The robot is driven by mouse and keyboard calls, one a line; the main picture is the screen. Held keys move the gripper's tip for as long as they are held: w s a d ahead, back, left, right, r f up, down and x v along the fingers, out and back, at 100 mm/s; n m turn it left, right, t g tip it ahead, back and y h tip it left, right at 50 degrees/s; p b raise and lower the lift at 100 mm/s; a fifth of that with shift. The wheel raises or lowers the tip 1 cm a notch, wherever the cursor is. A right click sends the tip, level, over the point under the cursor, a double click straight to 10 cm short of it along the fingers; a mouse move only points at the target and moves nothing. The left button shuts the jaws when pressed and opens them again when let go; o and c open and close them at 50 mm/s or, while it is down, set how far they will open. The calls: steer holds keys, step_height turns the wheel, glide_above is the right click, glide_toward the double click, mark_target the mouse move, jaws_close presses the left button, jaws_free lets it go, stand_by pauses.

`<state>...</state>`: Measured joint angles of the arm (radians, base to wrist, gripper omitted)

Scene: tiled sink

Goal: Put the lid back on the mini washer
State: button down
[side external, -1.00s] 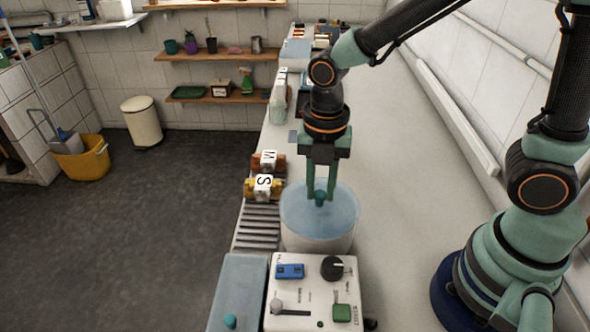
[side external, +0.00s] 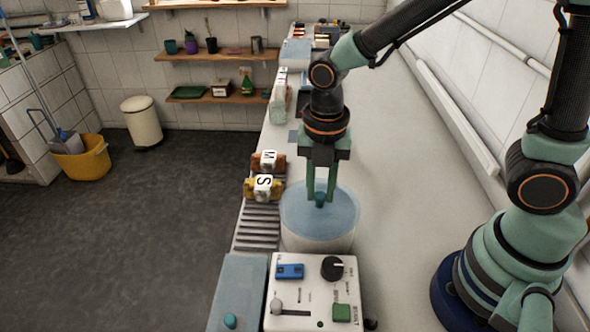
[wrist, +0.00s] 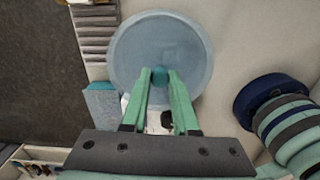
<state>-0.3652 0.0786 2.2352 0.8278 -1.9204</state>
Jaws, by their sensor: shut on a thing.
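The lid (side external: 338,216) is a translucent blue disc with a small teal knob. It lies over the top of the white round tub of the mini washer (side external: 318,243); I cannot tell if it is fully seated. My gripper (side external: 320,200) points down over the lid and is shut on its knob. In the wrist view the lid (wrist: 185,45) looks round, and the fingertips of my gripper (wrist: 159,78) close on the knob from both sides. The tub is mostly hidden under the lid there. The white control panel (side external: 312,290) stands in front of the tub.
A grey-blue box with a teal knob (side external: 238,290) stands left of the panel. A ribbed rack (side external: 257,228) and two blocks marked M (side external: 268,160) and S (side external: 264,187) are left of the tub. The counter (side external: 400,200) to the right is clear.

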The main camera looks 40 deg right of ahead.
stand_by(0.3)
steer(key=shift+c, duration=0.6)
jaws_free()
steer(key=shift+r, duration=3.5)
jaws_close()
